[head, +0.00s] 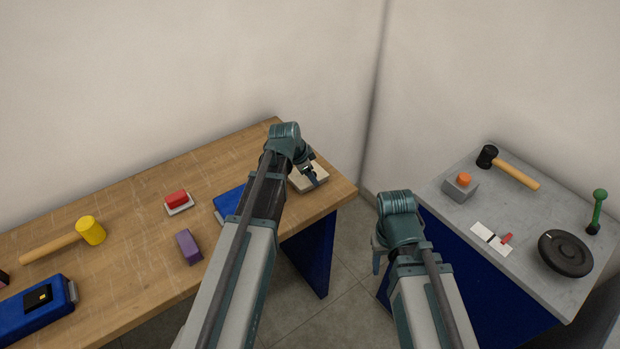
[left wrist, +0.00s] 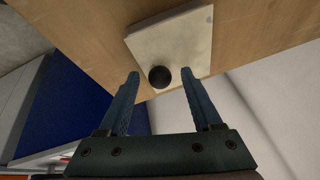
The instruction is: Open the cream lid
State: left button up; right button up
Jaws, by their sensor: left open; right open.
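The cream lid (left wrist: 178,42) is a pale square plate with a round black knob (left wrist: 160,77) near one edge, seen in the left wrist view. In the head view the cream lid (head: 323,179) sits at the right end of the wooden table, partly hidden by my left arm. My left gripper (left wrist: 160,74) is open, its fingertips on either side of the knob in the picture. I cannot tell whether they touch it. In the head view my left gripper (head: 310,174) is over the lid. My right gripper (head: 378,257) is low between the two tables, mostly hidden by its arm.
The grey table (head: 450,220) holds a black mallet (head: 487,156) and a black round object (head: 565,253). Walls stand behind both.

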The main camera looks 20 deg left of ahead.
pick_arm(q)
jog(key=shift+r, duration=0.1)
grip_shut()
jog(key=shift+a, duration=0.1)
dwell(1.2)
